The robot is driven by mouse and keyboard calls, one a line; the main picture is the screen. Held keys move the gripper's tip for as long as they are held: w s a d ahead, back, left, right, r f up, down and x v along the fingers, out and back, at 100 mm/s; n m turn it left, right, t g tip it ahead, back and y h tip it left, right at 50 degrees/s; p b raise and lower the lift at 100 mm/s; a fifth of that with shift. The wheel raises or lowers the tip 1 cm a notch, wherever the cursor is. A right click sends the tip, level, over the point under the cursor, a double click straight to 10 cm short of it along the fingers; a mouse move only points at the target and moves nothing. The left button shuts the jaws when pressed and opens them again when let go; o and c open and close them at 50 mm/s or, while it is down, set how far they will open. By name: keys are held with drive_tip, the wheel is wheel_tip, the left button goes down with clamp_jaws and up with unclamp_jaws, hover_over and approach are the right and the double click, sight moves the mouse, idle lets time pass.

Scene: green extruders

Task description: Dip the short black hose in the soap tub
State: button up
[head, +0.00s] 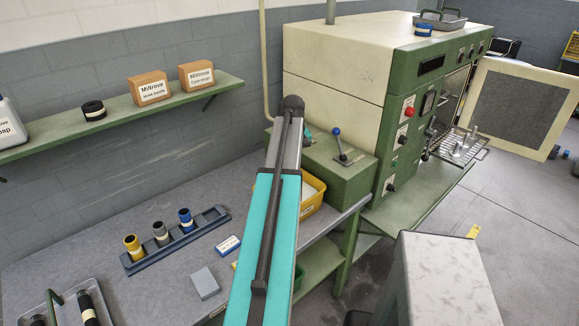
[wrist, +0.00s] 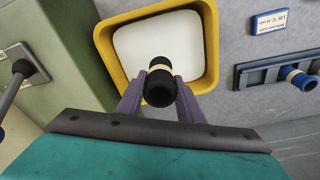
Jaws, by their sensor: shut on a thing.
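My gripper (wrist: 160,76) is shut on the short black hose (wrist: 159,93), which has a cream band around it. In the wrist view the hose lies in front of the yellow soap tub (wrist: 213,50), over its white contents (wrist: 132,48). Whether its far end touches the white surface cannot be told. In the head view the yellow tub (head: 313,206) shows partly behind my teal arm, beside the green machine. My gripper and the held hose are hidden there behind the arm.
A dark rack (head: 180,243) holds a yellow, a grey and a blue hose on the bench. A grey block (head: 205,283) and a blue-and-white box (head: 228,245) lie near it. A green lever box (head: 338,165) stands close by the tub. A metal tray (head: 100,290) holds another black hose.

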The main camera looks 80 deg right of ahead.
drive_tip(key=shift+f+b, duration=1.95)
drive_tip(key=shift+f, duration=2.85)
wheel_tip(320, 180, up, 12)
drive_tip(key=p, duration=0.7)
drive_tip(key=shift+r, duration=0.15)
drive_tip(key=shift+w, duration=0.15)
